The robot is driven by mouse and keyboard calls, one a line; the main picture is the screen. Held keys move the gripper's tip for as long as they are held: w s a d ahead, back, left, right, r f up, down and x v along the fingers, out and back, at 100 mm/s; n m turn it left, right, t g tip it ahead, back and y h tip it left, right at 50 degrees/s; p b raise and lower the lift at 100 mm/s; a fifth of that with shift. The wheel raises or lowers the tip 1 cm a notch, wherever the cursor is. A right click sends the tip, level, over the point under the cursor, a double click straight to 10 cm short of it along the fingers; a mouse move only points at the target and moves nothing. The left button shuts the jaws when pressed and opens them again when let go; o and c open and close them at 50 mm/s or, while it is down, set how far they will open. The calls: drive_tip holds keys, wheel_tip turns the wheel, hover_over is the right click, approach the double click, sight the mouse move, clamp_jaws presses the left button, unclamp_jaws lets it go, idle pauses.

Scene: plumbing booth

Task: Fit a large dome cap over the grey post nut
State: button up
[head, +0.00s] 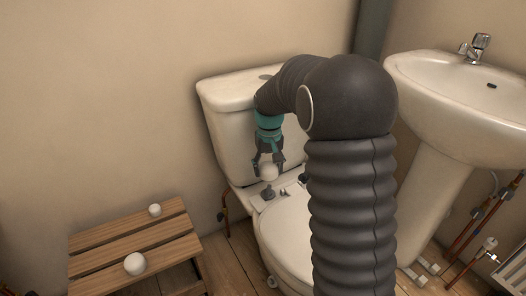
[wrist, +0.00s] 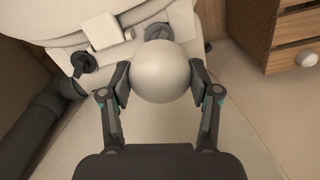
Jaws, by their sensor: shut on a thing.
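My gripper (head: 268,161) is shut on a large white dome cap (wrist: 165,72), its fingers on either side of it. In the head view the dome cap (head: 269,173) hangs over the ledge behind the toilet seat, apparently above the fittings. A grey post nut (head: 267,193) stands on the ledge, below the cap. In the wrist view a grey fitting (wrist: 157,31), likely this nut, shows just beyond the cap and is partly hidden by it. A second dark fitting (wrist: 83,65) stands to the left in that view.
A slatted wooden stool (head: 130,236) at the lower left bears a small white cap (head: 155,210) and a larger one (head: 134,263). The cistern (head: 225,125) stands close behind my gripper. The toilet seat (head: 285,230) lies in front. A basin (head: 445,95) is at right.

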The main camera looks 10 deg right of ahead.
sight(268, 189)
drive_tip(key=shift+w+f, duration=0.1)
drive_tip(key=shift+w, duration=0.25)
drive_tip(key=shift+s+f+b, duration=0.1)
drive_tip(key=shift+f+b, duration=2.8)
drive_tip(key=shift+f, duration=0.6)
drive_tip(key=shift+f+b, duration=0.4)
drive_tip(key=shift+f, duration=0.8)
drive_tip(key=shift+o, duration=0.2)
drive_tip(key=shift+f, duration=0.1)
